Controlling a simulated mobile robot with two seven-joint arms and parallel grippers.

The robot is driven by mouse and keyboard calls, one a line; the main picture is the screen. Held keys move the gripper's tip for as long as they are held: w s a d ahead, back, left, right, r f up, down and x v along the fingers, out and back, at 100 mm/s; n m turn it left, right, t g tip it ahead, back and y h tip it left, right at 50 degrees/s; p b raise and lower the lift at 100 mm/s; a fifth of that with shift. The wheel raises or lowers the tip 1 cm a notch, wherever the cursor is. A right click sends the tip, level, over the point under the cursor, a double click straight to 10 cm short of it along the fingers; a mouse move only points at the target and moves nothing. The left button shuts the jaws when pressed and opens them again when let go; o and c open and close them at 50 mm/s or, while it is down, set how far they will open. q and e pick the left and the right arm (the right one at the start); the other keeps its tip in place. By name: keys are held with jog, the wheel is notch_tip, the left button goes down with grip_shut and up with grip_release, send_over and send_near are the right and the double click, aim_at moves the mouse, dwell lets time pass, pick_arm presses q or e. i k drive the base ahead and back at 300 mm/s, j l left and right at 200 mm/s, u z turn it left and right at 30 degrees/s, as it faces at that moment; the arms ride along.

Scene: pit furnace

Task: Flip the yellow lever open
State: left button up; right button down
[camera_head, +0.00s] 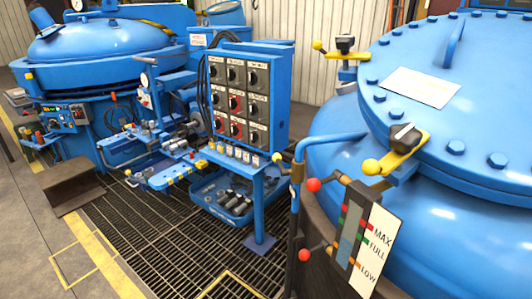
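A yellow lever (393,158) with a round yellow ball end sits on the rim of the large blue vessel at the right. A black knob (404,136) stands on its far end, and the ball points left. A similar yellow-ended lever (318,45) with a black knob (345,43) is farther back on the same vessel's left edge. I cannot tell which of these is the task's lever. Neither of my grippers shows in this view.
The bolted blue vessel lid (470,120) fills the right. A level gauge (352,225) with red balls stands in front of it. A blue control panel (238,95) with several dials is in the middle, another blue vessel (100,45) at back left. Open grating (150,250) lies front left.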

aim_at(277, 157)
jog(key=i+j, duration=0.35)
jog(key=i, duration=0.25)
jog(key=i+j+z, duration=0.15)
jog(key=i+j, duration=0.2)
jog(key=i, duration=0.2)
